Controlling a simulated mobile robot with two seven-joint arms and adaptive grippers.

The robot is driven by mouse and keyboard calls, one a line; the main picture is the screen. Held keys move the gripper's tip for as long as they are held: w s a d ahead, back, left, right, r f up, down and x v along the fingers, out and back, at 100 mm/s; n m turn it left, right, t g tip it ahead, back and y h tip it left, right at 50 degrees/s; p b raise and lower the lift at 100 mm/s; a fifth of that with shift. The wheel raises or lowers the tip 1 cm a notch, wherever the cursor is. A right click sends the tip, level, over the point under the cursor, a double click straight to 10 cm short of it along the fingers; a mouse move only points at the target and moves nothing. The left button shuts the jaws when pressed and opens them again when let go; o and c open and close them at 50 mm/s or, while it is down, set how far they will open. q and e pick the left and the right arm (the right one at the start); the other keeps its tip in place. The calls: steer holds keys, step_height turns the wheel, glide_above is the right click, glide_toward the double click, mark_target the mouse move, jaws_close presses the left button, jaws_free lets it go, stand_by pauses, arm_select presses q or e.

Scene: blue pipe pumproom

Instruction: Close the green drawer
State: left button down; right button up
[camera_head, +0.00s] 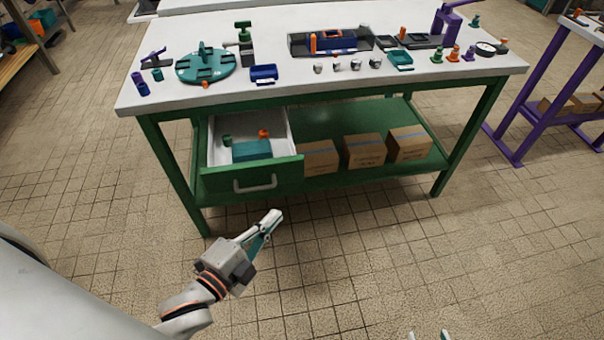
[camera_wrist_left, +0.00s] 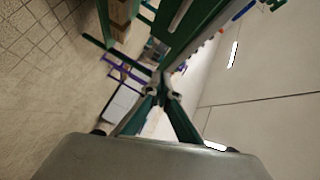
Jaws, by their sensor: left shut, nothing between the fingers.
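The green drawer (camera_head: 222,184) hangs pulled out under the left part of the workbench, its white inside showing. A pale bar handle (camera_head: 255,185) is on its front. Inside lie a teal box (camera_head: 251,150), a small green piece and an orange piece. My left gripper (camera_head: 272,217) is shut and empty, in front of and below the drawer front, apart from it in the picture. In the left wrist view its fingertips (camera_wrist_left: 163,93) meet, with green bench or drawer parts beyond. My right gripper (camera_head: 428,336) shows only two separated fingertips at the bottom edge.
The workbench top (camera_head: 320,85) carries many small parts. Several cardboard boxes (camera_head: 364,151) stand on the green lower shelf right of the drawer. A bench leg (camera_head: 179,180) is left of the drawer. The tiled floor in front is clear. A purple-framed table (camera_head: 530,108) stands at right.

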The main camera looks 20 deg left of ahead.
arm_select(q)
steer(key=w+m+b, duration=0.1)
steer(key=m+b, duration=0.1)
steer(key=m, duration=0.1)
steer(key=m+t, duration=0.1)
glide_toward(297, 171)
steer(key=w+d+r, duration=0.3)
steer(key=w+d, duration=0.1)
steer(key=d, duration=0.1)
steer(key=w+a, duration=0.1)
steer(key=w+b, duration=0.1)
steer(key=shift+w+a, duration=0.35)
steer(key=shift+a, duration=0.05)
steer(key=shift+w+r, duration=0.1)
arm_select(e)
steer(key=shift+a+f, duration=0.25)
steer(key=shift+a, duration=0.25)
steer(key=shift+a+f, duration=0.25)
steer(key=shift+a, duration=0.2)
